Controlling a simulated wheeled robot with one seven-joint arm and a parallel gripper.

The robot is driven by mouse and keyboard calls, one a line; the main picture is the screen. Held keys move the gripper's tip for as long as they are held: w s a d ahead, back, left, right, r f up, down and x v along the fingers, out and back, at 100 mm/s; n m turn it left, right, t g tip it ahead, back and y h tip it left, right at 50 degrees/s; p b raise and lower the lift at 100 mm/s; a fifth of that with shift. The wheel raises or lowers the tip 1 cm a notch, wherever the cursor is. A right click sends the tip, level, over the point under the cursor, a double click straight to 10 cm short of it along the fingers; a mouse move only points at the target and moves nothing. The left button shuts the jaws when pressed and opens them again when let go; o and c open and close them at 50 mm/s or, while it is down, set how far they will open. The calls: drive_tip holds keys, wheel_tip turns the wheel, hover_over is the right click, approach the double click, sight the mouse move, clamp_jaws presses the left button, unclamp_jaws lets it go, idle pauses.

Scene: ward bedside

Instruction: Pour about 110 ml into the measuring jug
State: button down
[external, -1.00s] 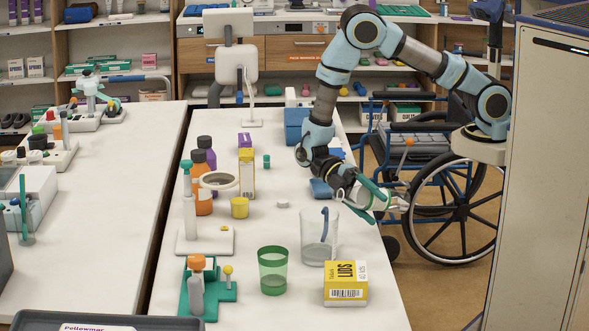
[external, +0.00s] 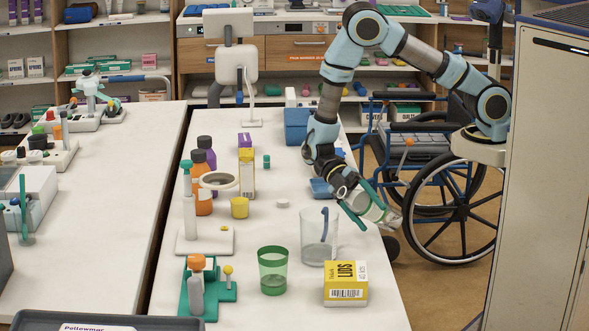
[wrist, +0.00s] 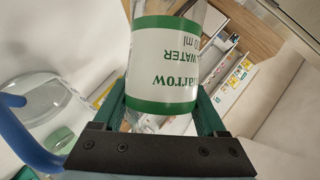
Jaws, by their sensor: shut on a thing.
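My gripper (external: 357,202) is shut on a clear bottle (external: 372,207) with a green and white label. In the wrist view the bottle (wrist: 165,70) sits between the fingers, and its label reads "WATER". The bottle is tilted, above and to the right of the clear measuring jug (external: 318,240), near the table's right edge. The jug stands upright and has a blue handle (external: 324,222); this handle also shows at the left of the wrist view (wrist: 28,135). The bottle's mouth is hard to make out, and no stream shows. I cannot tell the jug's level.
A green tumbler (external: 272,272) with some liquid stands left of the jug. A yellow lids box (external: 345,284) stands in front. A yellow cup (external: 239,207), bottles and a pump stand (external: 205,241) are further left. A wheelchair (external: 450,190) stands beyond the table's right edge.

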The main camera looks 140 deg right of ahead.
sight(362, 198)
drive_tip(key=shift+n+t, duration=0.4)
drive_tip(key=shift+n, duration=0.1)
drive_tip(key=r+p, duration=0.1)
drive_tip(key=r, duration=0.1)
drive_tip(key=w+r+p, duration=0.1)
drive_tip(key=r, duration=0.1)
drive_tip(key=shift+d+p, duration=0.2)
drive_tip(key=shift+p, duration=0.2)
drive_tip(key=shift+w+d+r+n+t+h, duration=0.15)
drive_tip(key=shift+w+r+n+t+h, duration=0.05)
drive_tip(key=shift+n+t+h, duration=0.25)
drive_tip(key=shift+s+f+n+t+b, duration=0.1)
drive_tip(key=shift+f+n+t+b, duration=0.25)
drive_tip(key=shift+f+n+b, duration=0.3)
wheel_tip(362, 198, down, 3)
drive_tip(key=n+t+h+b, duration=0.1)
drive_tip(key=n+t+b, duration=0.1)
drive_tip(key=b, duration=0.2)
drive_tip(key=shift+r+b, duration=0.15)
drive_tip(key=shift+b, duration=0.2)
drive_tip(key=shift+r+n+t+b, duration=0.25)
drive_tip(key=shift+n+t+b, duration=0.25)
drive_tip(key=shift+n+b, duration=0.25)
drive_tip(key=shift+r+h, duration=0.15)
drive_tip(key=shift+h, duration=0.1)
